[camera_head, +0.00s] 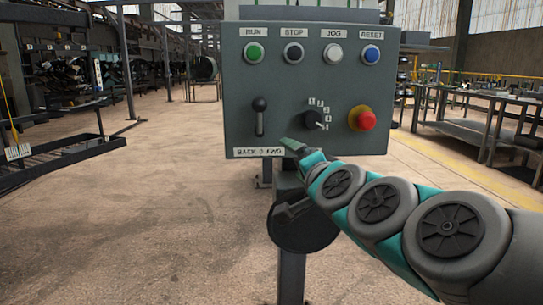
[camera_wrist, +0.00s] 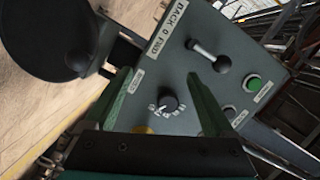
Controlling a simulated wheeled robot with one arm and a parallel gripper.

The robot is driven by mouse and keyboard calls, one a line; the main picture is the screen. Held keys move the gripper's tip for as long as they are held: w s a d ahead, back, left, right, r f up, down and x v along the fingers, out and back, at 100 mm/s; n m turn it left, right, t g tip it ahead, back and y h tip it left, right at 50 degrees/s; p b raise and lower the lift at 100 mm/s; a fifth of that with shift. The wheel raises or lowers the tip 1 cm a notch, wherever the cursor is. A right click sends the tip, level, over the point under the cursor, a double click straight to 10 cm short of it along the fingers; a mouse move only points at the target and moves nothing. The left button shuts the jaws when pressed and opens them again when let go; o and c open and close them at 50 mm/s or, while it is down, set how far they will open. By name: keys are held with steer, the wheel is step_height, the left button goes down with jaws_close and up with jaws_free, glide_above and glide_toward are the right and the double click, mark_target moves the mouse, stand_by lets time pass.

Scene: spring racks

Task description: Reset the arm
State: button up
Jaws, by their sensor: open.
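My arm reaches in from the lower right of the head view to the lower edge of a grey control box. My gripper (camera_head: 289,144) is seen there near the "BACK 0 FWD" label (camera_head: 259,152). In the wrist view my gripper (camera_wrist: 158,74) is open, with two green fingers apart and nothing between their tips. The black rotary knob (camera_wrist: 168,103) shows between the fingers in that view. I cannot tell whether the fingers touch the box (camera_head: 290,85).
The box carries a black lever (camera_head: 260,116), a red stop button (camera_head: 366,118), and green (camera_head: 254,52), white (camera_head: 333,54) and blue (camera_head: 371,55) buttons. A metal bench (camera_head: 480,125) stands right, a dark rack (camera_head: 60,150) left. The floor at left is clear.

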steer(key=s+a+f+n+g, duration=0.2)
steer(key=s+f+n+g, duration=0.4)
steer(key=f, duration=0.5)
steer(key=s+a+f+n+g, duration=0.2)
steer(key=s+f+g, duration=0.2)
steer(key=s+f, duration=0.6)
steer(key=s+d+f+n+g+h, duration=0.1)
steer(key=s+d+f+g, duration=0.3)
steer(key=s, duration=0.5)
steer(key=s+d+f+n+g+h, duration=0.1)
steer(key=s+d+f+g, duration=0.3)
steer(key=s, duration=0.5)
step_height(320, 180, down, 3)
steer(key=shift+d+r+n+h, duration=0.1)
steer(key=shift+d+n+h, duration=0.2)
steer(key=shift+d+h, duration=0.5)
